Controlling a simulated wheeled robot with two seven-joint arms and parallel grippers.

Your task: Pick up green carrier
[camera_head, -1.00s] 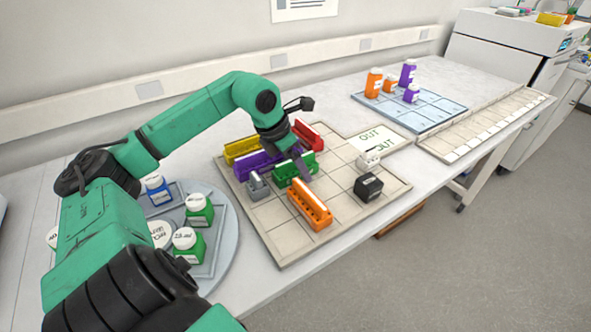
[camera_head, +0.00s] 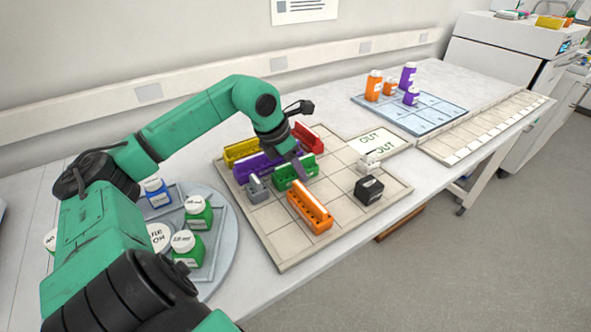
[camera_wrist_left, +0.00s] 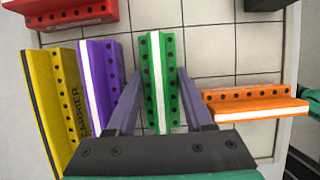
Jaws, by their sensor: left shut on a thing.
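The green carrier (camera_head: 284,181) stands on the beige gridded board (camera_head: 270,228), between the purple carrier (camera_head: 252,168) and the orange carrier (camera_head: 312,208). My left gripper (camera_head: 298,172) reaches down over it and is shut on it. In the left wrist view the green carrier (camera_wrist_left: 158,70) runs up between the two grey fingers of my left gripper (camera_wrist_left: 160,88). Its lower end is hidden by the gripper body. I cannot tell whether it is clear of the board. My right gripper is not in view.
Bottles stand on a round tray (camera_head: 230,255) at left.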

